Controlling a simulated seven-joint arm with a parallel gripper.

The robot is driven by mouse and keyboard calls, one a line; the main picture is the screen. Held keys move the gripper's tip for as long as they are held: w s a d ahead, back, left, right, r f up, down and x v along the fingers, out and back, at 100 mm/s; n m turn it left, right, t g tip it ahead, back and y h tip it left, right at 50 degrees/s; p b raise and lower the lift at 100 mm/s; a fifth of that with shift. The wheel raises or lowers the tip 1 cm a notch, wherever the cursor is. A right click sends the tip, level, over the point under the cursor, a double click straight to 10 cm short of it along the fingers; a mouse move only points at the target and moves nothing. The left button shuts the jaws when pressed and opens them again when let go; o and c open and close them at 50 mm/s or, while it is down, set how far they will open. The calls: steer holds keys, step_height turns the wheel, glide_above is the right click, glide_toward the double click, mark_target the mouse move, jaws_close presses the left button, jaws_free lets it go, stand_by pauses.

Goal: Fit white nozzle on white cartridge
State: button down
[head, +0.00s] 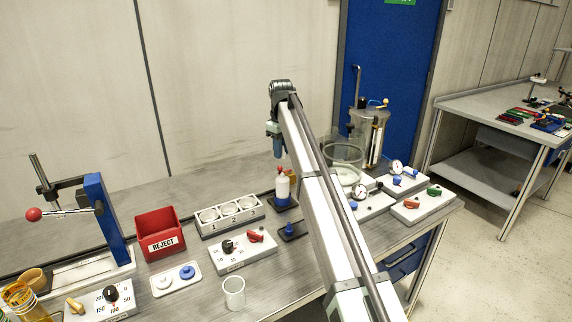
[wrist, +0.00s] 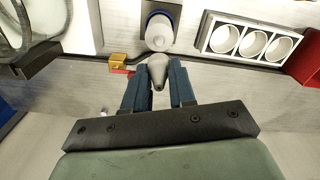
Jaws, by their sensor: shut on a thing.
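My gripper (head: 278,153) is above the far part of the bench, with its blue fingers pointing down. In the wrist view, the fingers (wrist: 158,88) are shut on the pale, cone-shaped white nozzle (wrist: 157,70). The white cartridge (head: 283,188) stands upright on a dark base, below the gripper. In the wrist view the cartridge (wrist: 160,32) is just beyond the nozzle, with a blue ring around it. The nozzle and cartridge look close in line there; I cannot tell whether they touch. A small red spot shows above the cartridge in the head view.
A grey rack with three round wells (head: 230,213) and a red reject bin (head: 159,233) stand left of the cartridge. A control box with a red knob (head: 243,250) is in front. A brass block (wrist: 118,60) is beside the cartridge. A glass vessel (head: 343,160) stands right.

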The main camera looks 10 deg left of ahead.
steer(key=shift+w+a+r, duration=0.15)
steer(key=shift+w, duration=0.2)
steer(key=shift+s+n, duration=0.25)
steer(key=shift+n, duration=0.15)
steer(key=shift+f, duration=0.25)
steer(key=shift+f, duration=2.5)
steer(key=shift+f, duration=1.15)
stand_by(1.2)
steer(key=shift+c, duration=1.9)
jaws_free()
steer(key=shift+r, duration=0.15)
